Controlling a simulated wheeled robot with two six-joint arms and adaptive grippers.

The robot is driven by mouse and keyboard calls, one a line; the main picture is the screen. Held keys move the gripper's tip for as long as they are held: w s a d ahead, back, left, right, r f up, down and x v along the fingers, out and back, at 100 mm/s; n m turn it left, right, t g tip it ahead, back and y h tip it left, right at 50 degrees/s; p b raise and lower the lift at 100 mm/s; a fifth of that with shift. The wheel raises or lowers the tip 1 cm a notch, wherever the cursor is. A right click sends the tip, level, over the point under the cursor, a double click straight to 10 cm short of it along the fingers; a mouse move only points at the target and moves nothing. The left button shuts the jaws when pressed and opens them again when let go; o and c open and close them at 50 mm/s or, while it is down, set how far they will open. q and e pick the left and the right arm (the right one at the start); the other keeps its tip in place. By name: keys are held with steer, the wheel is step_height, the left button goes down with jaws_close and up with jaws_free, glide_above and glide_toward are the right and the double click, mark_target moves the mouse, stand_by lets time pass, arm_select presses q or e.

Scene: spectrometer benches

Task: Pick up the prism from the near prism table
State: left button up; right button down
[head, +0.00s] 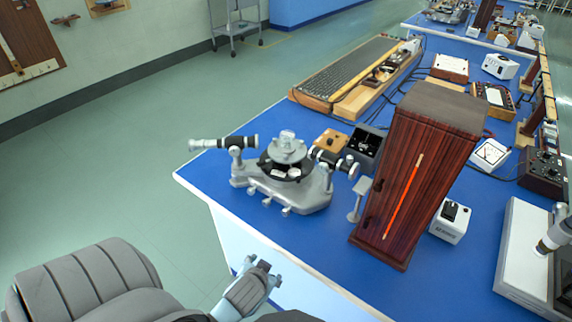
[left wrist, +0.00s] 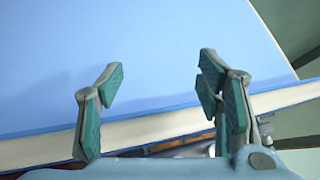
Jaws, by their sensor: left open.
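The prism (head: 287,136) looks like a small clear, whitish block on top of the round silver prism table (head: 288,153) of the near spectrometer (head: 300,192). This spectrometer stands by the near left corner of the blue bench. My left gripper (head: 264,268) is below and in front of it in the head view, beside the bench's near edge and well apart from the prism. In the left wrist view my left gripper (left wrist: 160,78) has its green-padded fingers spread with nothing between them. The prism cannot be made out there. My right gripper is not in view.
A tall dark wooden cabinet (head: 415,190) stands right of the spectrometer. The telescope tubes (head: 223,143) stick out beside the prism table. A black box (head: 366,148) is behind it. The bench edge (left wrist: 140,127) crosses the left wrist view. The floor at left is clear.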

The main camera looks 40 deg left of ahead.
arm_select(q)
step_height(320, 180, up, 8)
steer(key=w+a+f+n+t+y+b, duration=0.1)
steer(key=w+n, duration=0.1)
steer(key=n+t+y, duration=0.3)
steer(key=t+y, duration=0.3)
steer(key=t, duration=0.2)
glide_toward(287, 139)
steer(key=shift+h, duration=0.3)
steer(key=p+x, duration=0.1)
steer(key=x, duration=0.9)
steer(key=shift+w+a+r+p, duration=0.15)
steer(key=shift+a+r+p, duration=0.05)
steer(key=shift+a+p, duration=0.1)
steer(key=shift+w+f, duration=0.15)
steer(key=c, duration=1.2)
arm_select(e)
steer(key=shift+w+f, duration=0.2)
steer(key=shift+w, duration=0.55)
arm_select(q)
steer(key=shift+c, duration=0.2)
